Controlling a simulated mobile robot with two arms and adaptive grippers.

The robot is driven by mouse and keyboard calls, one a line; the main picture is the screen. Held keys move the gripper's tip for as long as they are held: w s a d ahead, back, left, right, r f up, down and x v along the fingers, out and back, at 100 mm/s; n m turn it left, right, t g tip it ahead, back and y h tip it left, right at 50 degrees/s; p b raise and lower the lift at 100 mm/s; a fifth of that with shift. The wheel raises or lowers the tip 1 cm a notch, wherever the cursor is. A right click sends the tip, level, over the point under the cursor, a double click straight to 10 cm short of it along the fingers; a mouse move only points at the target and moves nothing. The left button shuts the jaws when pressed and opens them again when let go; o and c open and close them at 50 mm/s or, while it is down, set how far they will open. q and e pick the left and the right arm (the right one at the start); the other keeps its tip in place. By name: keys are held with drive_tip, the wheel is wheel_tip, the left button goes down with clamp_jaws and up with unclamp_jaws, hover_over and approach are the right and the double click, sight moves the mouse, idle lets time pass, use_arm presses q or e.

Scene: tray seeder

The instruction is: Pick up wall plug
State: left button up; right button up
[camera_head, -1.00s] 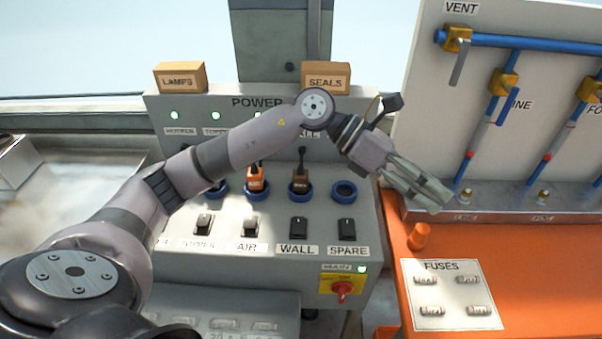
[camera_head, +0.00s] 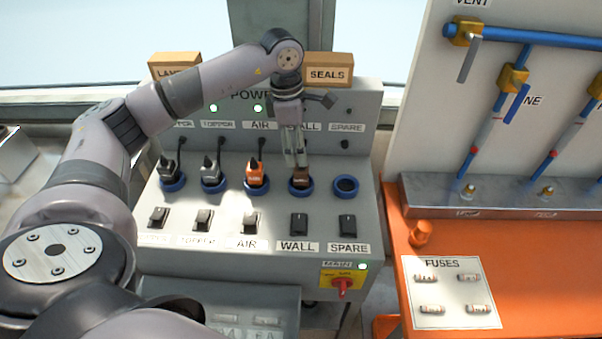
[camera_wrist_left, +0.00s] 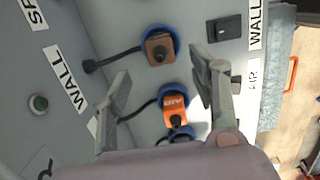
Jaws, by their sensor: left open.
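The wall plug (camera_head: 301,178) is a brown plug seated in a blue-ringed socket below the WALL label on the grey power panel. It also shows in the left wrist view (camera_wrist_left: 158,47), with a black cable running to the panel. My left gripper (camera_head: 296,163) is open and points down just above the plug, partly covering it in the head view. In the left wrist view the gripper (camera_wrist_left: 161,63) has its fingers apart, with the brown plug just beyond the tips. I cannot tell whether they touch it. My right gripper is not in view.
An orange AIR plug (camera_head: 256,174) sits close to the left of the wall plug, with grey plugs further left. An empty socket (camera_head: 345,186) is to the right. Rocker switches line the panel's front. An orange bench (camera_head: 520,260) with fuses stands at right.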

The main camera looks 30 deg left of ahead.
sight(300, 168)
use_arm(q)
drive_tip(key=f, duration=0.2)
drive_tip(key=shift+w+d+f, duration=0.1)
drive_tip(key=shift+d+f, duration=0.1)
drive_tip(key=shift+f, duration=0.2)
wheel_tip(300, 168, down, 4)
drive_tip(key=p, duration=0.2)
drive_tip(key=shift+w+d+p, duration=0.1)
drive_tip(key=shift+d+p, duration=0.05)
drive_tip(key=shift+p, duration=0.2)
drive_tip(key=shift+f, duration=0.4)
drive_tip(key=shift+d+f, duration=0.1)
drive_tip(key=shift+f, duration=0.1)
drive_tip(key=shift+c, duration=0.6)
drive_tip(key=c, duration=0.6)
drive_tip(key=shift+w, duration=0.1)
clamp_jaws()
